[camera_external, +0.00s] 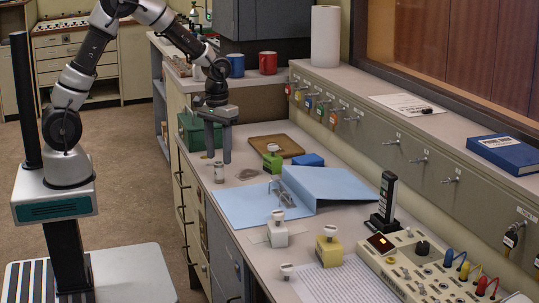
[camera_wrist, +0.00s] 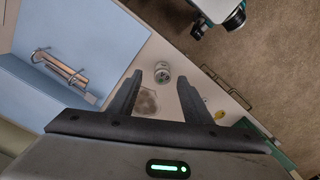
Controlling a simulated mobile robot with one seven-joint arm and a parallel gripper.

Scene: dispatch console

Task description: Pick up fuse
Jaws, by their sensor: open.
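The likely fuse is a small whitish cylinder with a metallic top (camera_external: 219,172), upright on the counter near its front edge. In the wrist view it shows as a small round end (camera_wrist: 162,70), just beyond the fingertips and about between them. My gripper (camera_external: 219,158) points down directly above it, with its fingers apart and nothing held. In the wrist view the two dark fingers (camera_wrist: 159,80) are spread on either side. I cannot tell whether the fingertips are level with its top.
An open blue binder (camera_external: 325,186) lies right of the cylinder. A green-and-white stamp-like object (camera_external: 272,160), brown tray (camera_external: 277,146) and green box (camera_external: 195,133) stand behind. A grey round patch (camera_external: 248,174) lies beside it. The counter front edge is close.

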